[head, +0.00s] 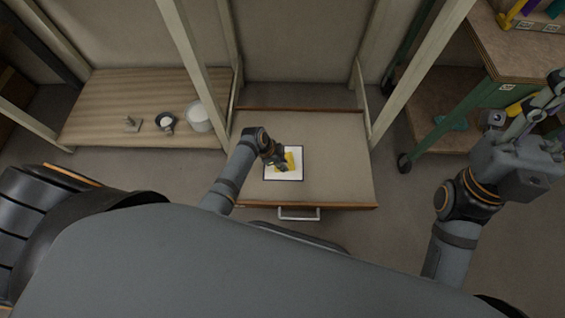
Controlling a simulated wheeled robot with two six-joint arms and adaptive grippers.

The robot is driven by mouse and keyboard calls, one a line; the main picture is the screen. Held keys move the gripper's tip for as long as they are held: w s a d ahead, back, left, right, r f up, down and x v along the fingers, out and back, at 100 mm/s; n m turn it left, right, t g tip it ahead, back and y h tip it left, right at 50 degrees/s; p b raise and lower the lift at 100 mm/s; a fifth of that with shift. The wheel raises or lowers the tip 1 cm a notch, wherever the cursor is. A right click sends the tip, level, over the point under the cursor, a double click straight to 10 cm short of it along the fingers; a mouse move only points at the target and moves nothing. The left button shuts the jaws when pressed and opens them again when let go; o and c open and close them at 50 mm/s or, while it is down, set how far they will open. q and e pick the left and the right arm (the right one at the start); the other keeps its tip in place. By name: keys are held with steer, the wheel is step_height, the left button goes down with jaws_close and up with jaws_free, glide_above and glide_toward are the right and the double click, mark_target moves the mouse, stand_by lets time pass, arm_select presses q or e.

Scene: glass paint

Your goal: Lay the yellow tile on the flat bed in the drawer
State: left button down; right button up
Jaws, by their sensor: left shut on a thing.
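The yellow tile (291,160) shows as a small yellow patch over the white square with a dark border (297,176), which looks like the flat bed. The square lies inside the pulled-out drawer (340,150). My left gripper (281,162) points down at the tile and is shut on it, hiding part of it. I cannot tell whether the tile touches the bed or is held just above it. My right gripper (538,112) is raised at the far right, away from the drawer; its finger opening is unclear.
The drawer's front has a metal handle (299,213). Pale posts (193,65) rise beside the drawer. A wooden shelf (100,95) at left holds a white pot (198,117) and small items. A green-framed wheeled bench (452,98) stands at right. The drawer's right half is bare.

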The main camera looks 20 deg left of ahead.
arm_select(q)
steer(key=c, duration=1.1)
jaws_free()
steer(key=shift+c, duration=0.2)
steer(key=v, duration=1.2)
